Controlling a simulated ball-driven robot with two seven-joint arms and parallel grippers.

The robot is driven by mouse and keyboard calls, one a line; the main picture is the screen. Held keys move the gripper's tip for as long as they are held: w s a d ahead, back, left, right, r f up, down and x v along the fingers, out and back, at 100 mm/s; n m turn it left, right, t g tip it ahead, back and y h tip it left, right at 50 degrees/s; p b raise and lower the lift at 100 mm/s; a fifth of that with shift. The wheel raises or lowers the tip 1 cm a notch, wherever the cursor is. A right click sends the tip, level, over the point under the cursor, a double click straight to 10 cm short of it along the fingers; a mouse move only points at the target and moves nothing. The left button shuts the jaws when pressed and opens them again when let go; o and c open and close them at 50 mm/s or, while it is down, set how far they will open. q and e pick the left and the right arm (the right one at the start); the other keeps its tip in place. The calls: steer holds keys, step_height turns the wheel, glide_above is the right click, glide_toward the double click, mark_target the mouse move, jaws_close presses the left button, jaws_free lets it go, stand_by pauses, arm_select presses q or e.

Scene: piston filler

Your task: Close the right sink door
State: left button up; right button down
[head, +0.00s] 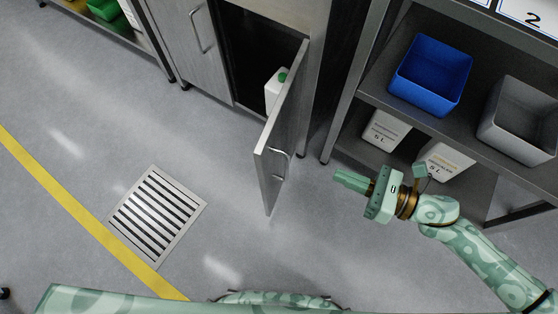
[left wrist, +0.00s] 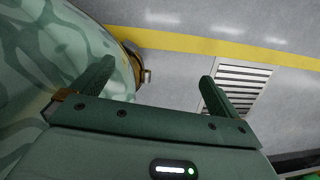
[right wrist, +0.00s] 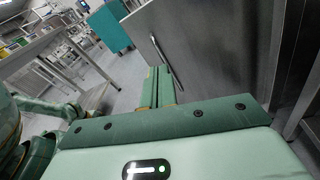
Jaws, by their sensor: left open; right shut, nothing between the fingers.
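The right sink door (head: 286,130) stands open in the head view, swung out from the steel cabinet toward me. Its bar handle (head: 285,152) is on the face turned to the right. My right gripper (head: 340,178) is shut and empty, to the right of the door on the handle side, its fingers pointing at the door with a gap between. In the right wrist view the door (right wrist: 225,45) fills the upper right, and its handle (right wrist: 160,60) shows just beyond the shut fingers. My left gripper (left wrist: 156,74) is open and empty over the floor.
The left sink door (head: 190,42) is shut. A white jug (head: 272,92) with a green cap stands in the dark cabinet. A shelf at right holds a blue bin (head: 430,72), a grey bin (head: 518,115) and white containers (head: 385,130) below. The floor around the drain grate (head: 157,217) is free.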

steer(key=s+r+n+g+y, duration=0.1)
steer(key=s+n+g+y, duration=0.1)
steer(key=n, duration=0.2)
steer(key=b, duration=0.2)
glide_toward(265, 159)
steer(key=x, duration=0.6)
steer(key=shift+s, duration=0.15)
arm_select(q)
steer(key=w+r+t, duration=0.1)
steer(key=w+r, duration=0.3)
steer(key=w, duration=0.3)
steer(key=shift+w+r+m+y, duration=0.3)
steer(key=shift+r+m+y, duration=0.1)
arm_select(e)
steer(key=shift+a+r, duration=0.1)
steer(key=shift+a, duration=0.35)
arm_select(q)
steer(key=shift+a, duration=0.1)
